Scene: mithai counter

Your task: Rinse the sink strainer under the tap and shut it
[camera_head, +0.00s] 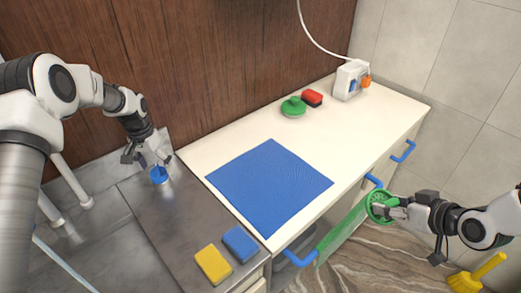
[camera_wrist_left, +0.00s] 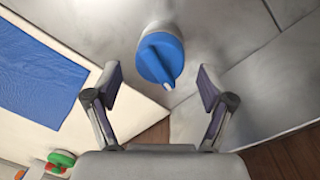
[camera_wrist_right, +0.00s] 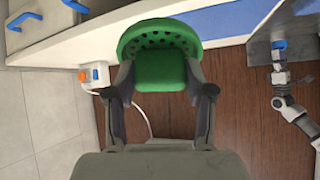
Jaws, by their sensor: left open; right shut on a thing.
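The green sink strainer (camera_head: 377,197), a perforated bowl, is held by my right gripper (camera_head: 386,208) beyond the counter's front edge, beside the drawers. In the right wrist view the strainer (camera_wrist_right: 158,40) shows its holes, with a solid green part between the fingers. My left gripper (camera_head: 149,160) is open over the steel surface. Just below it is a round blue knob (camera_head: 159,176) with a raised grip. In the left wrist view the knob (camera_wrist_left: 160,58) lies between and slightly ahead of the open fingers, apparently untouched. No tap spout or running water is clearly visible.
A blue mat (camera_head: 268,183) lies on the white counter (camera_head: 230,145). A yellow sponge (camera_head: 213,265) and a blue sponge (camera_head: 240,244) lie on the steel. A green cloth (camera_head: 342,234) hangs in front.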

